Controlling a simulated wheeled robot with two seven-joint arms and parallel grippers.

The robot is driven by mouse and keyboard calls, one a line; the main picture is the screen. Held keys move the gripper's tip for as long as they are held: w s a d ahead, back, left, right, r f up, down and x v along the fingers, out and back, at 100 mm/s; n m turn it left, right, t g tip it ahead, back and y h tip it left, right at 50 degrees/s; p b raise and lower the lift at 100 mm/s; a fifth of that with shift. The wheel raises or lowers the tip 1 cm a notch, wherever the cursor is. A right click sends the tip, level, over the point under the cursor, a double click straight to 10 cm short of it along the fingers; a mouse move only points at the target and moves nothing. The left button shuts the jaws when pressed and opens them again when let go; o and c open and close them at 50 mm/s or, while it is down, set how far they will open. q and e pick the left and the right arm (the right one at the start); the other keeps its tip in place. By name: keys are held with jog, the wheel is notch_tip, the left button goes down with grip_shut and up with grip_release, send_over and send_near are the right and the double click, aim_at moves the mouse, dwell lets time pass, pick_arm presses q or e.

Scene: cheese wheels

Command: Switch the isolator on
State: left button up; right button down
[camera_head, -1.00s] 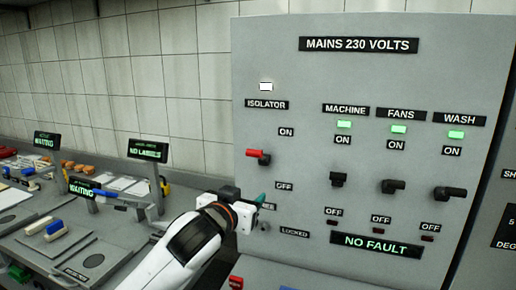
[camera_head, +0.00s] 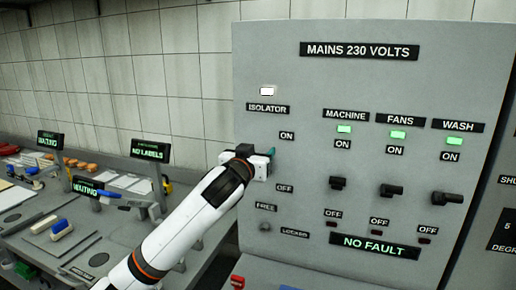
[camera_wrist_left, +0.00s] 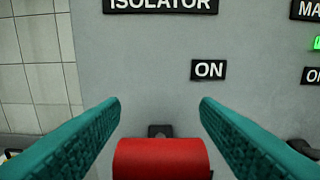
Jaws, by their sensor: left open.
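The isolator's red handle (camera_wrist_left: 160,158) shows at the bottom middle of the left wrist view. The dark mount of the switch (camera_wrist_left: 159,131) shows just behind it. My left gripper (camera_wrist_left: 159,104) is open, with one teal finger on each side of the handle; I cannot tell whether either touches it. In the head view my left gripper (camera_head: 270,153) is at the panel, below the isolator's ON label (camera_head: 287,135) and above its OFF label (camera_head: 285,188). It hides the handle there. The isolator lamp (camera_head: 267,91) is white. My right gripper is not in view.
The grey panel (camera_head: 310,80) also carries black machine (camera_head: 338,183), fans (camera_head: 391,190) and wash (camera_head: 448,198) switches to the right, with green lamps above. A NO FAULT sign (camera_head: 375,246) is below. A cluttered bench (camera_head: 30,235) with small displays stands left.

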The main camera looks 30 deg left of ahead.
pick_arm(q)
jog(key=shift+w, duration=0.25)
grip_shut()
jog(key=r+p, duration=0.1)
jog(key=p, duration=0.2)
jog(key=shift+w+a+g, duration=0.1)
jog(key=shift+w+g, duration=0.05)
jog(key=shift+g, duration=0.25)
jog(key=shift+p, duration=0.5)
jog(key=shift+w, duration=0.1)
jog(key=shift+f, duration=0.15)
